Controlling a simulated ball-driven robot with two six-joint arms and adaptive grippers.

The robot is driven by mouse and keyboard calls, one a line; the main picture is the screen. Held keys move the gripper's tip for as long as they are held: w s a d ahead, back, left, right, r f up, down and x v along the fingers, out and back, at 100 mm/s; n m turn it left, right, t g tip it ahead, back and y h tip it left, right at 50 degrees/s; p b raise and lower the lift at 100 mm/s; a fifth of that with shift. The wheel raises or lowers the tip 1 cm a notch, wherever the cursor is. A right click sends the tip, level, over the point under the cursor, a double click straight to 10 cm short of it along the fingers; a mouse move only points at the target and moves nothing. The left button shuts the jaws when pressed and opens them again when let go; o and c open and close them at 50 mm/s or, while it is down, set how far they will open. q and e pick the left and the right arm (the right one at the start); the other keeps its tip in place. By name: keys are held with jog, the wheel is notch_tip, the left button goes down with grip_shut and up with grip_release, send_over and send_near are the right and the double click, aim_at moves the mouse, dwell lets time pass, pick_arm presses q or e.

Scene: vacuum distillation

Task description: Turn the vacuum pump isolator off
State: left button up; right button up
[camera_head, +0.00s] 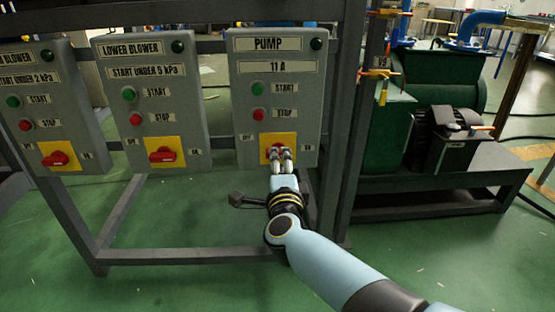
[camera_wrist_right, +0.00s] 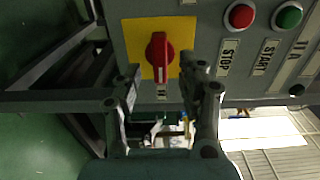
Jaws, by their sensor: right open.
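The pump isolator is a red rotary knob (camera_wrist_right: 159,57) on a yellow plate (camera_wrist_right: 186,35), low on the grey PUMP box (camera_head: 242,110). In the right wrist view the knob's grip bar stands upright in the picture. My right gripper (camera_head: 281,152) is in front of the plate and hides most of the knob in the head view. In the right wrist view this gripper (camera_wrist_right: 167,80) is open, its fingers on either side of and below the knob. I cannot tell whether they touch it. My left gripper is not in view.
The PUMP box has a green start button (camera_head: 256,88) and a red stop button (camera_head: 258,115). The LOWER BLOWER box (camera_head: 190,115) and another blower box (camera_head: 85,115) stand to the left on the same dark frame (camera_head: 200,256). Green machinery (camera_head: 440,75) stands to the right.

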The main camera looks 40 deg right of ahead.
aim_at(279, 153)
jog(key=shift+b+x, duration=0.3)
jog(key=shift+x, duration=1.55)
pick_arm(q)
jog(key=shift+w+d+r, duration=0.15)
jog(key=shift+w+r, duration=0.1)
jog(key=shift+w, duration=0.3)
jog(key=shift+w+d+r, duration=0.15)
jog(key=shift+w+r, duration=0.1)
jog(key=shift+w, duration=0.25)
pick_arm(e)
grip_shut()
